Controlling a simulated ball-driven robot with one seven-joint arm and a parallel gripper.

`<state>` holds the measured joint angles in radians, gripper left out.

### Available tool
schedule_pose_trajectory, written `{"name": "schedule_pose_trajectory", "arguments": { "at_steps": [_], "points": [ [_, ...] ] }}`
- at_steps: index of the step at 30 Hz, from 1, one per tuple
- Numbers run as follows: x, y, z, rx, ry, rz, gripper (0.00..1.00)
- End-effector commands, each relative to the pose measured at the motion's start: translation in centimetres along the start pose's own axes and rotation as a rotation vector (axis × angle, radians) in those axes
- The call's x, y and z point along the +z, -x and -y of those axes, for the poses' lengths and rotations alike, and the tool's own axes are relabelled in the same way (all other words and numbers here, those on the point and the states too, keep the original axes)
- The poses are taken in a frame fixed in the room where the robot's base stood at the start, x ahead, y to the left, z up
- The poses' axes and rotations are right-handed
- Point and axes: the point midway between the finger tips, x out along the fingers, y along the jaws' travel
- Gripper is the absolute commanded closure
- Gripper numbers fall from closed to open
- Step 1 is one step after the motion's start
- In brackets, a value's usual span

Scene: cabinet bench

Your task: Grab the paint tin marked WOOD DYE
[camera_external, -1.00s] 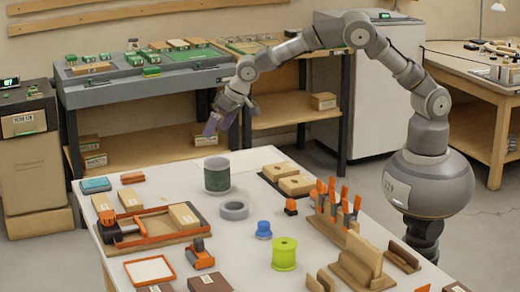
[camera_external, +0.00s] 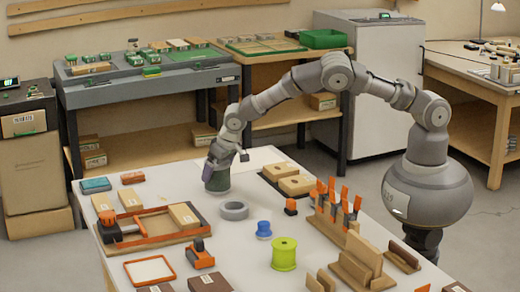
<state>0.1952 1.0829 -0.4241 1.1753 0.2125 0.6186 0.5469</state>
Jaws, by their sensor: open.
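A grey cylindrical tin with a dark green lower band (camera_external: 217,183) stands upright near the back edge of the white-topped bench. Any writing on it is too small to read. My gripper (camera_external: 214,164) reaches down to the tin from above, with its fingers overlapping the tin's upper part in this view. The jaws are open. The fingers hide the tin's top, and I cannot tell whether they touch it.
A grey ring (camera_external: 234,211) lies just in front of the tin. Wooden blocks on a dark tray (camera_external: 295,185) are to the right. An orange-edged wooden frame (camera_external: 150,240) is at left.

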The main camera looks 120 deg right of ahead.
Motion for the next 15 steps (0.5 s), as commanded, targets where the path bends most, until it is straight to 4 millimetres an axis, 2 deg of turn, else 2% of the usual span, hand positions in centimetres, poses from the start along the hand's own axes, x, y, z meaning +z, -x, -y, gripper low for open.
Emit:
{"name": "schedule_pose_trajectory", "arguments": {
  "at_steps": [1,8,15],
  "points": [
    [0.00,0.04,0.00,0.000,0.000,0.000,0.02],
    [0.02,0.04,-0.01,0.000,0.001,0.001,0.55],
    [-0.12,0.27,0.02,0.000,0.001,-0.001,0.57]
  ]
}}
